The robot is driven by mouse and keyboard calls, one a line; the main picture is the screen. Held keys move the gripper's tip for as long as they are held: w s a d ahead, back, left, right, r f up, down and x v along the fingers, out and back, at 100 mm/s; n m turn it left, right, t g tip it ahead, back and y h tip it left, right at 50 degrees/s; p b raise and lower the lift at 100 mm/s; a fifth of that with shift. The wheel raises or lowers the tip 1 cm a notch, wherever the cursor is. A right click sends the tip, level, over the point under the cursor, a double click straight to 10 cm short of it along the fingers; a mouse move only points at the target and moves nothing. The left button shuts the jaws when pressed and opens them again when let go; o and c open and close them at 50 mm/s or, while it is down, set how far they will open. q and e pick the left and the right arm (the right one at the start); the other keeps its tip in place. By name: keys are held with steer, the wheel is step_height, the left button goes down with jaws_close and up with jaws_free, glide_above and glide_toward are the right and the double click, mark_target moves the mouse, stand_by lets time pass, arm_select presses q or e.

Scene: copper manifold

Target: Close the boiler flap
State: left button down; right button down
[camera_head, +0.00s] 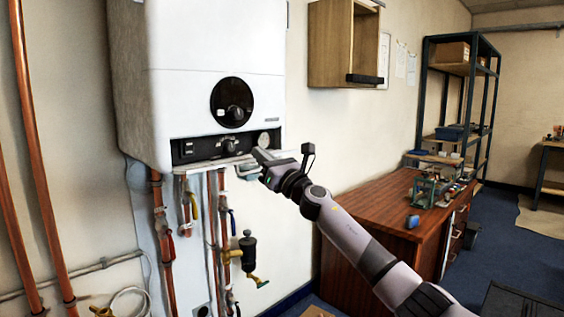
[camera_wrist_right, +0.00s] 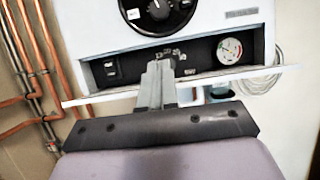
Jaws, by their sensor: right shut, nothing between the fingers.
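The white boiler (camera_head: 215,50) hangs on the wall at the left, and its lower part also shows in the wrist view (camera_wrist_right: 215,14). Its flap (camera_head: 205,163) is open, seen as a thin white strip sticking out below the dark control panel (camera_head: 195,147). In the wrist view the flap (camera_wrist_right: 100,97) runs across under the panel, with its middle hidden behind my fingers. My right gripper (camera_head: 262,156) is shut and empty at the flap's right part. In the wrist view its fingertips (camera_wrist_right: 160,68) overlap the panel; I cannot tell whether they touch the flap. My left gripper is not in view.
Copper pipes (camera_head: 166,230) and valves hang below the boiler, with more pipes (camera_head: 35,150) at the left. A wooden wall cabinet (camera_head: 330,45) is right of the boiler. A wooden desk (camera_head: 375,210) stands below it, beside my right arm.

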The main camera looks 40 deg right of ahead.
steer(key=s, duration=0.7)
steer(key=shift+s+d, duration=0.2)
steer(key=shift+r, duration=0.1)
